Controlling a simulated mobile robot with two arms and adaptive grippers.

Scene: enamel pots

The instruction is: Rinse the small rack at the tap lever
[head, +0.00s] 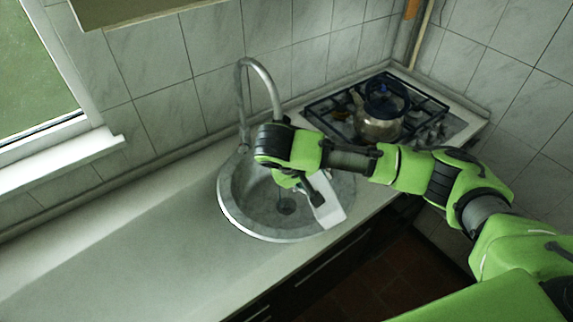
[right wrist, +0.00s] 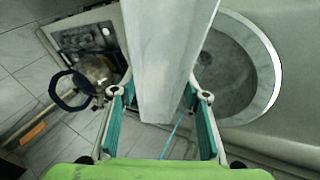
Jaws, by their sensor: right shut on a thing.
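My right gripper (head: 308,190) is over the round grey sink (head: 233,214), shut on a long pale slab-like thing, the small rack (head: 330,211). In the right wrist view the rack (right wrist: 165,50) runs up between the two teal-padded fingers (right wrist: 160,96) and away from them. In the head view it hangs at the sink's right side; I cannot tell whether it touches the rim. My left gripper is not in view.
A kettle (head: 380,128) stands on the gas hob (head: 435,110) right of the sink. The counter (head: 130,245) left of the sink is clear. A window sill (head: 65,168) juts out at the left, and tiled walls close off the back.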

